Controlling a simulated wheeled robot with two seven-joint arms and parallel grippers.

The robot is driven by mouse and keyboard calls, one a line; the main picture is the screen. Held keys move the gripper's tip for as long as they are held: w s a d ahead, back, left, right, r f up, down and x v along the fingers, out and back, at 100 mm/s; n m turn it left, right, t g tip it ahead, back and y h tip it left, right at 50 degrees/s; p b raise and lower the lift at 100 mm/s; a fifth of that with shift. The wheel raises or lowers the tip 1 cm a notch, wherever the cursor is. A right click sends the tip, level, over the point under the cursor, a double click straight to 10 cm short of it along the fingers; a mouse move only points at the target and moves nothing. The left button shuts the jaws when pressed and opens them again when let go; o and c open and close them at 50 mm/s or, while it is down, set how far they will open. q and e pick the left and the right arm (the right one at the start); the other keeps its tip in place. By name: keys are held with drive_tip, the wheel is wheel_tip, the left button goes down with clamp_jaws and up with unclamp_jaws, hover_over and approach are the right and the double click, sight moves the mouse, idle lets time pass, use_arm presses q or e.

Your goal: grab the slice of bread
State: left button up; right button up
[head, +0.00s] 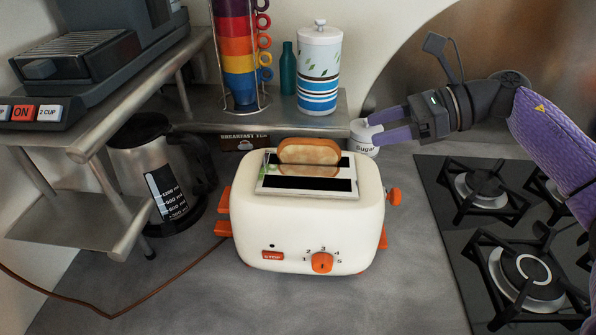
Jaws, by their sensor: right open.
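A slice of bread (309,152) stands upright in the rear slot of the cream toaster (300,225), its browned top showing above the metal plate. Its lower part is hidden in the slot. The front slot looks dark and empty. My right gripper (368,129) comes in from the right, behind and to the right of the toaster. Its two purple-grey fingers point left and are apart, with nothing held. My left gripper is not in view.
A gas stove (500,230) lies at right. A steel kettle (160,175) and a metal shelf (75,225) stand at left. Behind are stacked coloured cups (236,50), a teal bottle (288,70) and a striped canister (319,70). The counter in front of the toaster is clear.

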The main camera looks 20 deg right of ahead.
sight(319, 148)
drive_tip(key=shift+w+a+f, duration=0.3)
drive_tip(key=shift+w+f, duration=0.4)
drive_tip(key=shift+f, duration=0.2)
drive_tip(key=x, duration=0.9)
drive_tip(key=shift+s+a+r+p, duration=0.25)
drive_tip(key=shift+a+p, duration=0.05)
drive_tip(key=shift+p, duration=0.1)
drive_tip(key=shift+d, duration=0.1)
clamp_jaws()
